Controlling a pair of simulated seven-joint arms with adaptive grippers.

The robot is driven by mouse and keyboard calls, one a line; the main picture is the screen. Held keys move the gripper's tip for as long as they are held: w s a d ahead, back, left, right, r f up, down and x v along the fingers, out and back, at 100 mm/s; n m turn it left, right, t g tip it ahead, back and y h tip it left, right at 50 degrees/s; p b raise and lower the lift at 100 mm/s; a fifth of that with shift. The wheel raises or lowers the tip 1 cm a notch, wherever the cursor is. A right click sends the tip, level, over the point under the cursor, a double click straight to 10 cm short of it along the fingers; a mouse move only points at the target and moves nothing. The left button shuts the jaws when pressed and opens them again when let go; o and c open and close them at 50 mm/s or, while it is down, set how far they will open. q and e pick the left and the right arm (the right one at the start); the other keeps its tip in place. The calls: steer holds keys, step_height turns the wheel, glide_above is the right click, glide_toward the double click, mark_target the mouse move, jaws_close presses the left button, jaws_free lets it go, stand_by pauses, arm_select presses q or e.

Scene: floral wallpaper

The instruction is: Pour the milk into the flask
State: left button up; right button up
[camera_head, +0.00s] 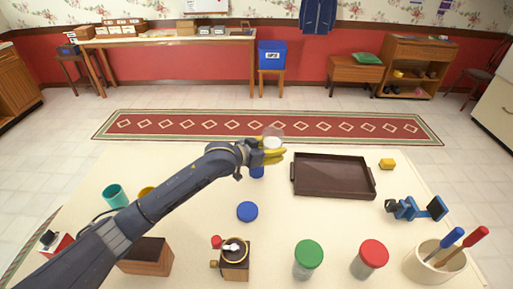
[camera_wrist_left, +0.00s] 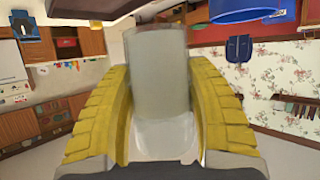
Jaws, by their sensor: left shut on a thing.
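My left gripper (camera_head: 273,153) has yellow fingers and is shut on a clear, pale container (camera_head: 272,142) above the far part of the table. In the left wrist view the container (camera_wrist_left: 160,75) is a see-through cylinder between both fingers (camera_wrist_left: 160,115), with a whitish, cloudy look. I cannot tell whether it is the flask or the milk, or how full it is. A blue object (camera_head: 257,172) stands just below the gripper, partly hidden by it. A clear jar with a green lid (camera_head: 309,255) and one with a red lid (camera_head: 373,254) stand at the near edge.
A brown tray (camera_head: 334,194) lies right of the gripper. A blue disc (camera_head: 247,211), a grinder (camera_head: 234,262), a teal cup (camera_head: 115,196), a wooden box (camera_head: 147,257), a blue stand (camera_head: 415,209), a yellow block (camera_head: 387,164) and a utensil crock (camera_head: 437,264) are around.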

arm_select(q)
steer(key=shift+f, duration=3.3)
steer(key=shift+w+a+r+n+g+h, duration=0.2)
steer(key=shift+w+r+n+g, duration=0.15)
steer(key=shift+n+g, duration=0.25)
steer(key=shift+w+a+r+n+g+h, duration=0.2)
steer(key=shift+r+n+g, duration=0.15)
steer(key=shift+n, duration=0.35)
steer(key=shift+w, duration=0.1)
steer(key=shift+w+a+r+n+g+h, duration=0.25)
steer(key=shift+w+r+n+h, duration=0.05)
steer(key=shift+n, duration=0.3)
steer(key=shift+d+r+n+g+h, duration=0.3)
steer(key=shift+d+r+n+g, duration=0.1)
steer(key=shift+d+n, duration=0.15)
